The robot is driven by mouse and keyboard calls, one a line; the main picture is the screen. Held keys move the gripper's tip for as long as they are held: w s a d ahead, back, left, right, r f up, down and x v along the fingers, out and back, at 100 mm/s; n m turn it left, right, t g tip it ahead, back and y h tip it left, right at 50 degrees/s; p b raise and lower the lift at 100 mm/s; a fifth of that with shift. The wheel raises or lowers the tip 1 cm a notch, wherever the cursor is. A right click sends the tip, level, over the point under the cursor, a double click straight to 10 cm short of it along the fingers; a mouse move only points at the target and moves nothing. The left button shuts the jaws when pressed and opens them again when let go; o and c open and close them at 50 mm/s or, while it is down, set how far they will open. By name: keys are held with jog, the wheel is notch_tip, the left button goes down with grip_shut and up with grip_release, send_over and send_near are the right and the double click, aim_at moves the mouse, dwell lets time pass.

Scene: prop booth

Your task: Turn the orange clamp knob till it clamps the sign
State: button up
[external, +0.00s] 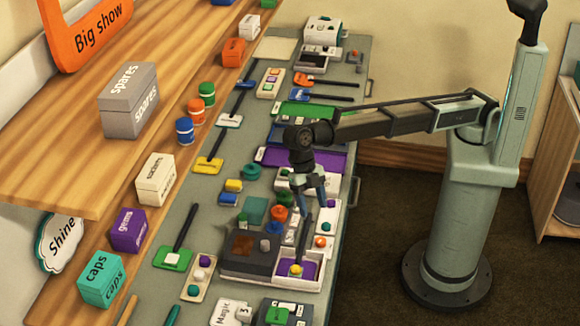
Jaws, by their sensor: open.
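An orange round piece (278,213) stands on the bench just left of and below my gripper; it looks like a knob, but I cannot tell if it is the clamp knob. A smaller orange round piece (320,241) sits on a white block to the right. My gripper (311,208) points down, open, over the crowded middle of the bench, with nothing visibly held. I cannot tell if it touches anything. Which sign belongs to the clamp is unclear.
A purple tray (325,158) and a green one (300,109) lie behind. The dark floor (375,250) right of the bench is clear.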

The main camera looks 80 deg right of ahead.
aim_at(321, 239)
jog(key=x, duration=1)
jog(key=shift+s+a+f, duration=0.1)
jog(key=shift+f, duration=0.1)
jog(key=c, duration=1)
